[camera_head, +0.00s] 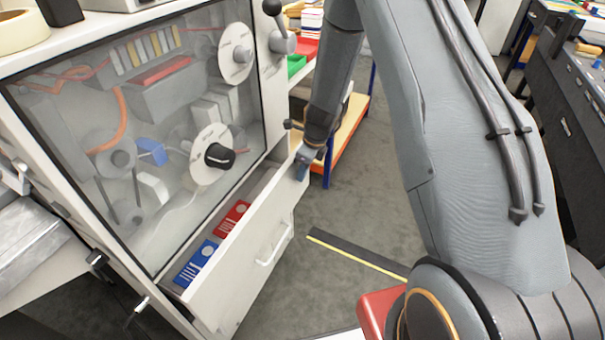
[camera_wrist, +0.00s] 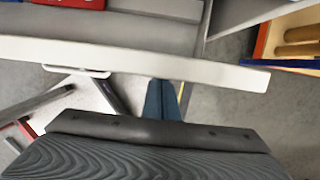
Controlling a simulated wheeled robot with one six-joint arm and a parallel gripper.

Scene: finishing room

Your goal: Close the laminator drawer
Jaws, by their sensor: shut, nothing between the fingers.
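The laminator drawer (camera_head: 248,270) is pulled out at the bottom of the white machine. Its white front has a bar handle (camera_head: 273,246), and a red card and a blue card lie inside. The wrist view shows the drawer's front edge (camera_wrist: 120,57) running across the picture, with the handle (camera_wrist: 76,71) below it. My gripper (camera_head: 302,172) is shut and empty, by the far right end of the drawer front. In the wrist view its blue fingertips (camera_wrist: 163,86) reach the outer side of that front, right of the handle. I cannot tell whether they touch it.
The laminator body (camera_head: 275,95) with a clear window and knobs stands above the drawer. A blue-legged shelf (camera_head: 345,140) stands behind my gripper. Grey floor (camera_head: 330,220) in front of the drawer is open, with a yellow-edged dark strip (camera_head: 355,253) on it.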

